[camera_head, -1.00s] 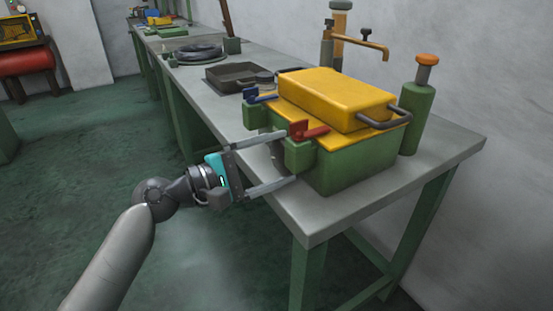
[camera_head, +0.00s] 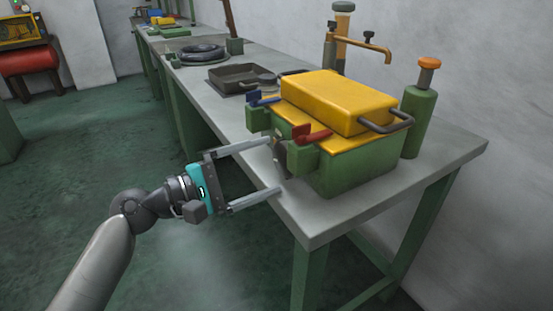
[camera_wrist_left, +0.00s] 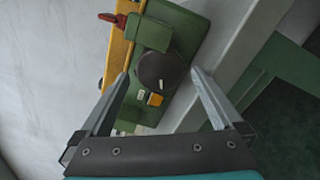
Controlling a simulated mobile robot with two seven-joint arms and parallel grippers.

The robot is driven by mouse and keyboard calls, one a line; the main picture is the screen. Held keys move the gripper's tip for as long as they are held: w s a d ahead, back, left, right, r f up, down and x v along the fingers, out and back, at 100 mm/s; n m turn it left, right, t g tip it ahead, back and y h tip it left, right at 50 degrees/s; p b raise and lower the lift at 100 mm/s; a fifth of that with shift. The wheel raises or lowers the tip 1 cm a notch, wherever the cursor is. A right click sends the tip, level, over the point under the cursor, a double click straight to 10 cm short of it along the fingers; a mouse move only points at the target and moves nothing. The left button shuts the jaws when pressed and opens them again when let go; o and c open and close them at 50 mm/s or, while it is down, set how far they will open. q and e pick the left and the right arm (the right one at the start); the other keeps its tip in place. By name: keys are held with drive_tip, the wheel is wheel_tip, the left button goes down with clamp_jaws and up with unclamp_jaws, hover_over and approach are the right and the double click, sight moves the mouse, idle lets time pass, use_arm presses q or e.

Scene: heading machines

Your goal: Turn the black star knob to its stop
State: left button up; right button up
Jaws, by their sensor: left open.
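The black star knob (camera_wrist_left: 162,69) is a dark round disc with a small white mark on the front of the green machine box (camera_wrist_left: 184,28). In the head view it shows edge-on as a dark shape (camera_head: 280,160) beside the green block under the red lever. My left gripper (camera_head: 272,165) is open, its two fingers pointing at the box front. In the left wrist view the knob appears between the open fingertips (camera_wrist_left: 158,75), with clear gaps on both sides. I cannot tell how near the tips are in depth. My right gripper is not in view.
The box has a yellow lid (camera_head: 338,100), a red lever (camera_head: 312,134) and a blue lever (camera_head: 262,98). A green cylinder with an orange top (camera_head: 418,120) stands to its right. A dark tray (camera_head: 240,78) lies behind. The bench front edge (camera_head: 306,238) is bare.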

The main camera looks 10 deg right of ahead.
use_arm(q)
drive_tip(key=p+v, duration=0.1)
drive_tip(key=v, duration=1)
drive_tip(key=shift+a, duration=0.25)
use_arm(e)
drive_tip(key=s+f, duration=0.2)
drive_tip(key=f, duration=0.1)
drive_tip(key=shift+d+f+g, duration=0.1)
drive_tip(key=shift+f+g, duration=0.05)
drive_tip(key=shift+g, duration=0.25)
use_arm(q)
drive_tip(key=shift+s+p, duration=0.1)
drive_tip(key=shift+p, duration=0.25)
